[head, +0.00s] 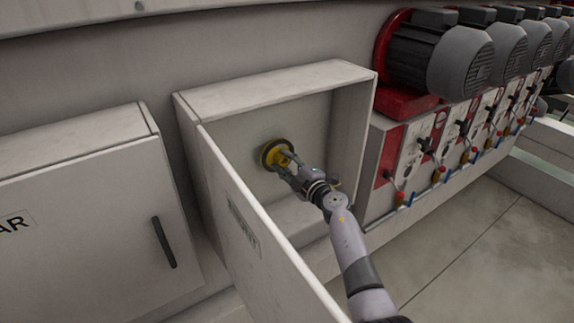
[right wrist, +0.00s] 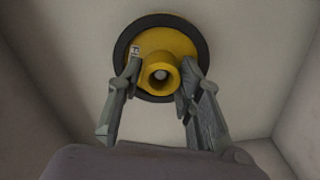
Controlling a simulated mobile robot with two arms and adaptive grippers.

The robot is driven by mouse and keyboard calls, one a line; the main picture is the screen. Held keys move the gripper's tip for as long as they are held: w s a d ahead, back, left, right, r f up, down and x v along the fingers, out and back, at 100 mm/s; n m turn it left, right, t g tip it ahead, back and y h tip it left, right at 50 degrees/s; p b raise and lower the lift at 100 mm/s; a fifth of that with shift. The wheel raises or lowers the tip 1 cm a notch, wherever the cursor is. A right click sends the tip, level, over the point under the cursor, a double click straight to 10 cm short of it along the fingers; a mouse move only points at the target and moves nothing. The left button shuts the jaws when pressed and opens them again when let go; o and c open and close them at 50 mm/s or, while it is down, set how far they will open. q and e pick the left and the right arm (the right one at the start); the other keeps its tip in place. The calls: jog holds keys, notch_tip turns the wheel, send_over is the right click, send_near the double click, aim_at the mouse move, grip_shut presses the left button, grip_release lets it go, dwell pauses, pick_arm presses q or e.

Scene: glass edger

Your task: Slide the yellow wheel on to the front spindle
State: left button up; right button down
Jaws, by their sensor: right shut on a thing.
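The yellow wheel (head: 276,155) has a dark rim and is inside the open white cabinet, close to its back wall. In the right wrist view the wheel (right wrist: 160,42) faces me, with a round yellow hub (right wrist: 160,66) and a pale round end in the hub's hole, perhaps the spindle's tip. My right gripper (head: 290,166) reaches into the cabinet. In the right wrist view its fingers (right wrist: 160,80) are shut on the hub from both sides. Whether the wheel is seated on the spindle cannot be told. My left gripper is not in view.
The cabinet (head: 278,88) has its door (head: 250,225) swung open to the left of my arm. A closed cabinet (head: 90,220) with a dark handle is at the left. Grey motors (head: 455,60) and red-and-white panels with levers line the right. The floor (head: 460,255) at the lower right is clear.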

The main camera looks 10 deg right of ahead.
aim_at(280, 154)
jog(key=shift+b+x, duration=0.95)
jog(key=shift+x, duration=0.65)
jog(key=c, duration=1)
grip_release()
jog(key=shift+s, duration=0.1)
jog(key=shift+c, duration=0.2)
jog(key=shift+s+d+f, duration=0.1)
jog(key=v, duration=1.1)
jog(key=shift+s, duration=0.35)
